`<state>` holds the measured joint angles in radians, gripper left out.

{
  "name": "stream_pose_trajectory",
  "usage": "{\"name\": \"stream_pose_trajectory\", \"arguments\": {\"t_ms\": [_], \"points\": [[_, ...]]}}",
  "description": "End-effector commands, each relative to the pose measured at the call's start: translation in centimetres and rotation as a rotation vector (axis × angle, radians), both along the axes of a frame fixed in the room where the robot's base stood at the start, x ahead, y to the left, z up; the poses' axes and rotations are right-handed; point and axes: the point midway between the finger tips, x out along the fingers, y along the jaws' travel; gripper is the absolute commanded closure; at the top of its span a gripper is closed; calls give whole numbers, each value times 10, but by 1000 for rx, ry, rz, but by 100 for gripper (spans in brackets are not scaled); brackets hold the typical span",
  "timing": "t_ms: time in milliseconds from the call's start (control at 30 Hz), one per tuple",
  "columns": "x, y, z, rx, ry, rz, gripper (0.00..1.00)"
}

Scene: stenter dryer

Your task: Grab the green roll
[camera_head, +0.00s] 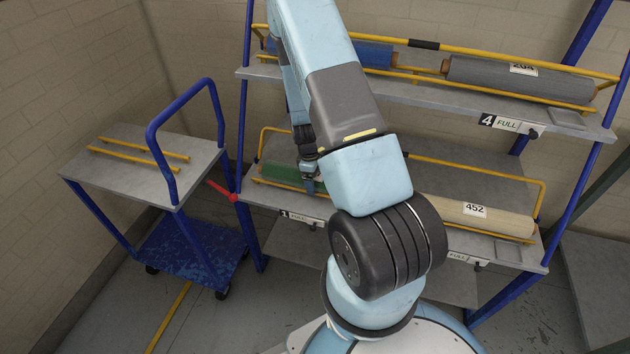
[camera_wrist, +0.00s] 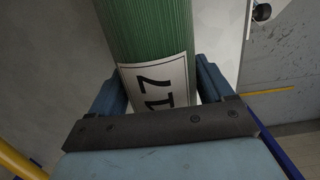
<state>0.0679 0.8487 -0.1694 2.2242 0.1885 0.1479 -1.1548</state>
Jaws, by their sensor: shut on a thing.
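The green roll (camera_head: 282,174) lies on the lower shelf of the rack, at its left end, partly hidden behind my arm in the head view. In the wrist view the green roll (camera_wrist: 150,32) runs up from between my fingers and carries a white label with black figures. My gripper (camera_wrist: 160,88) has one finger on each side of the roll and is shut on it near the label. In the head view my gripper (camera_head: 309,180) is small and mostly hidden by my arm at the roll.
The rack's lower shelf also holds a cream roll (camera_head: 480,217) labelled 452. The upper shelf holds a blue roll (camera_head: 372,54) and a grey roll (camera_head: 520,78). Yellow rails border the shelves. A blue-framed cart (camera_head: 125,165) stands at the left with two yellow bars on its top.

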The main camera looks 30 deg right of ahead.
Motion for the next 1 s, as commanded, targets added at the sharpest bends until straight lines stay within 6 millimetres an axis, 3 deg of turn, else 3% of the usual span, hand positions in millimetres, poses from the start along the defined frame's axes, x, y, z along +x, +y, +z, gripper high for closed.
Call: {"name": "stream_pose_trajectory", "arguments": {"t_ms": [433,767,1000], "points": [[1,0,0,-1,-2,0,79],[1,-1,4,-1,-3,0,79],[2,-1,24,-1,-4,0,79]]}}
